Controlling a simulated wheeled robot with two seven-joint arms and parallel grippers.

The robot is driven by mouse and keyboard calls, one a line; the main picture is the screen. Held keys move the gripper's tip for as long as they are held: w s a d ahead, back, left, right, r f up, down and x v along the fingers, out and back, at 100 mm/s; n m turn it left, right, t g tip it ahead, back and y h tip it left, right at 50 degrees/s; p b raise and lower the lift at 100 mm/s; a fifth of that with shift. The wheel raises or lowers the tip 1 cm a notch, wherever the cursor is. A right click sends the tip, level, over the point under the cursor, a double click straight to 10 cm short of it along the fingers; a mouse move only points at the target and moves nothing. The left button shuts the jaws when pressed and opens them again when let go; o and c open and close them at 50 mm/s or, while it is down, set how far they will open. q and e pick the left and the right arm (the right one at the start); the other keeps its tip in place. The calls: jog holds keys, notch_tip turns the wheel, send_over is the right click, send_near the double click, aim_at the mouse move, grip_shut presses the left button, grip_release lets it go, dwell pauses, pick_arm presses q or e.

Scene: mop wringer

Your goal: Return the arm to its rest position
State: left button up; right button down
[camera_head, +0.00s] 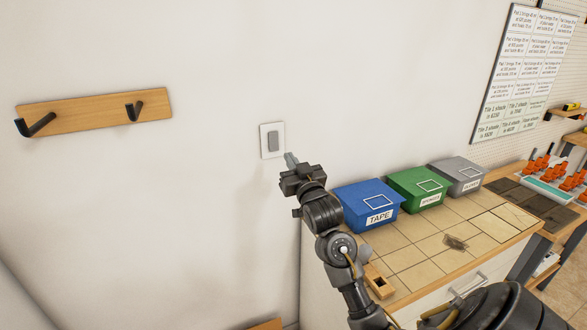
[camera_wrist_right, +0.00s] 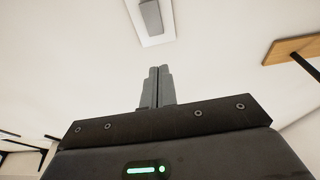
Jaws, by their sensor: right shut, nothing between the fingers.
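My right gripper (camera_head: 291,160) is raised in front of the white wall, just right of and slightly below a light switch (camera_head: 273,141) in the head view. Its fingers are together with nothing between them. In the right wrist view the closed fingers (camera_wrist_right: 157,86) point toward the switch plate (camera_wrist_right: 151,18), and a gap shows between them. My right arm comes up from the lower right, in front of the counter's left end. My left gripper is not in either view.
A wooden rail with black hooks (camera_head: 95,112) is on the wall at left. Blue (camera_head: 368,205), green (camera_head: 418,188) and grey (camera_head: 457,175) boxes stand on the tiled counter (camera_head: 425,275), right of my arm. A small wooden block (camera_head: 379,281) lies close to my forearm.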

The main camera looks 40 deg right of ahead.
jog(key=shift+s+a+r, duration=0.1)
jog(key=shift+s+a, duration=0.05)
jog(key=shift+s, duration=0.7)
jog(key=shift+w, duration=0.1)
